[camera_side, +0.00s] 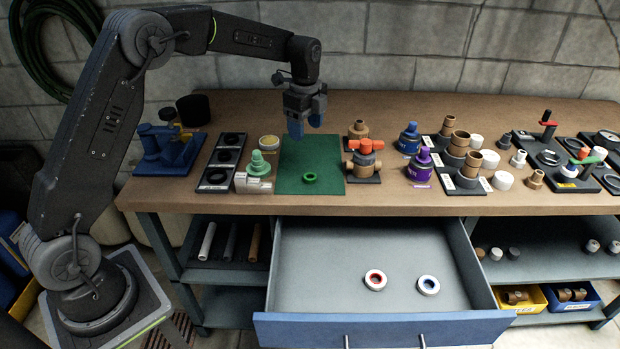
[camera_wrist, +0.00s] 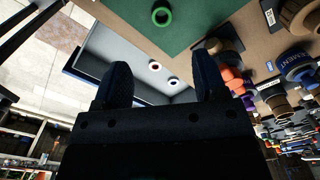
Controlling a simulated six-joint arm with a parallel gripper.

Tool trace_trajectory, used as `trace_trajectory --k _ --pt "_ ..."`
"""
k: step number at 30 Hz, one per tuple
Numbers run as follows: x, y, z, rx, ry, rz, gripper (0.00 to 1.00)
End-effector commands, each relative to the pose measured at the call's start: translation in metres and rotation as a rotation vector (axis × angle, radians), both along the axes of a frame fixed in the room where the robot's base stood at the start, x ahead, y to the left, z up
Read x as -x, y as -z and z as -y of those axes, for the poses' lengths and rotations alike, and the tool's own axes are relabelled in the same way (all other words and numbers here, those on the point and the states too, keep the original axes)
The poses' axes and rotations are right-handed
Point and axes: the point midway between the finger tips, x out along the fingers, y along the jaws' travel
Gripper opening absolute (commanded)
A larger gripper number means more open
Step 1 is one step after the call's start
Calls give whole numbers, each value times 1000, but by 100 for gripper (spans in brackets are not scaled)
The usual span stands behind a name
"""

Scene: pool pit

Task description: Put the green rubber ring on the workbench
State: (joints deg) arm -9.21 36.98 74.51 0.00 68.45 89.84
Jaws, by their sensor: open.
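The green rubber ring (camera_side: 309,177) lies flat on the green mat (camera_side: 292,152) on top of the wooden workbench (camera_side: 240,108), near the mat's front edge. My gripper (camera_side: 308,128) is above the back part of the mat, pointing down, with its blue fingers apart and nothing between them. The ring is in front of and below it, apart from the fingers. In the wrist view the ring (camera_wrist: 161,17) shows at the top, beyond the two spread dark fingers (camera_wrist: 160,85).
An open drawer (camera_side: 330,265) below the bench holds a red-centred ring (camera_side: 375,280) and a blue-centred ring (camera_side: 428,285). A brown valve with a red handle (camera_side: 364,160) stands right of the mat. A green fitting (camera_side: 258,163) and white blocks stand left.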

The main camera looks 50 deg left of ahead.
Motion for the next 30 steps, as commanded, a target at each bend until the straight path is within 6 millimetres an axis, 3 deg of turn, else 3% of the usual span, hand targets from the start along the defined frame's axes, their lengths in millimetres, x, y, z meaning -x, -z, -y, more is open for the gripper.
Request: trace_trajectory --k 12,20,30 --pt "0 70 1 1 6 -5 65" --pt "-1 90 2 0 6 -3 65" --pt "-3 133 11 0 4 -2 65"
